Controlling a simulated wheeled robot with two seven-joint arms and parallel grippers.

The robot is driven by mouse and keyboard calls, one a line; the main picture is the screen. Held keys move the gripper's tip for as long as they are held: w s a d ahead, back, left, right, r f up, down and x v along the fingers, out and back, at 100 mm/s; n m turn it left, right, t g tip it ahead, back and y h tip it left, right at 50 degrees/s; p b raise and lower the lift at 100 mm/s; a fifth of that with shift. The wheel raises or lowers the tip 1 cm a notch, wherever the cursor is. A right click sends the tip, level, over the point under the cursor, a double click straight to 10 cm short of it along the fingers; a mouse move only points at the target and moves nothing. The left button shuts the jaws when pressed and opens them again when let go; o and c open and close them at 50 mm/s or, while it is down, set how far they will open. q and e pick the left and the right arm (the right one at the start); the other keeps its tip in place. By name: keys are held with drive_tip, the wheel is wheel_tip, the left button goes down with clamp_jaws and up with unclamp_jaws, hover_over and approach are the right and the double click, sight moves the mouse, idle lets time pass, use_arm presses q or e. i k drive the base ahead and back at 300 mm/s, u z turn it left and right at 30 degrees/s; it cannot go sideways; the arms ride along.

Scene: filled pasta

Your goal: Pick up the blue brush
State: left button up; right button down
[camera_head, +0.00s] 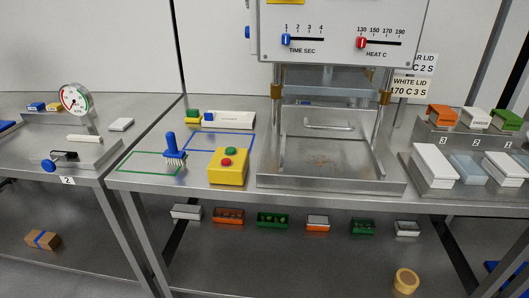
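The blue brush (171,145) stands upright on the steel table, blue handle up and pale bristles down. It is between the green outlined rectangle (130,167) and the blue outlined rectangle (222,135), near the table's left front part. Neither of my grippers is in view.
A yellow box with a green and a red button (229,167) stands just right of the brush. A sealing machine (330,160) with time and heat sliders fills the middle. White lids (433,166) lie at the right. A gauge device (74,98) is on the left table.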

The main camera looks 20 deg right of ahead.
sight(173, 154)
drive_tip(key=u, duration=1.35)
drive_tip(key=i, duration=0.95)
drive_tip(key=z, duration=0.85)
